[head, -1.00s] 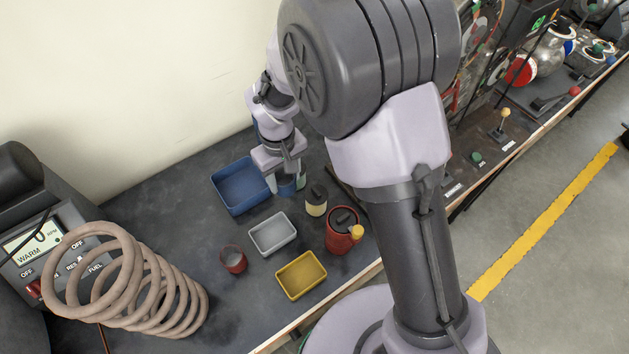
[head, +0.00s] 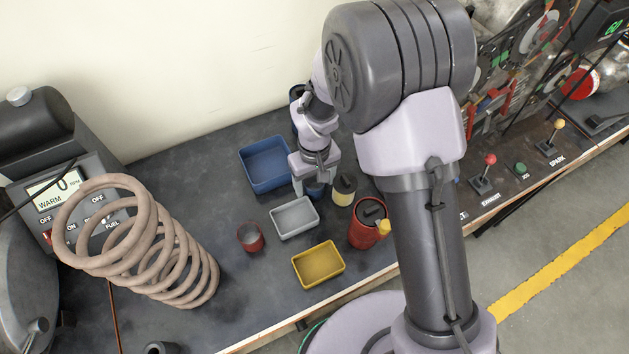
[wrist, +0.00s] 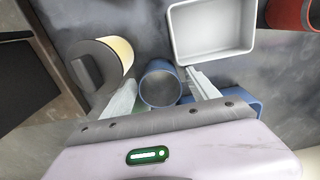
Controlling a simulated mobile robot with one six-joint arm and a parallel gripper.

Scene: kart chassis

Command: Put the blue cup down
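The blue cup (wrist: 160,85) is upright between my two fingers in the wrist view, its mouth toward the camera. In the head view the blue cup (head: 316,190) is partly hidden by my gripper (head: 314,178), near the blue tray and the black-topped jar. My gripper (wrist: 163,76) also shows in the wrist view, with one finger close to the cup's left side and a narrow gap at its right. The fingers look slightly wider apart than the cup. The cup's underside is hidden, so contact with the bench is hard to see.
A blue tray (head: 248,174) lies behind left, a grey tray (head: 294,234) in front. The black-topped jar (head: 343,196) and red can (head: 366,232) stand right. A red cup (head: 250,238) and yellow tray (head: 318,280) are nearer.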

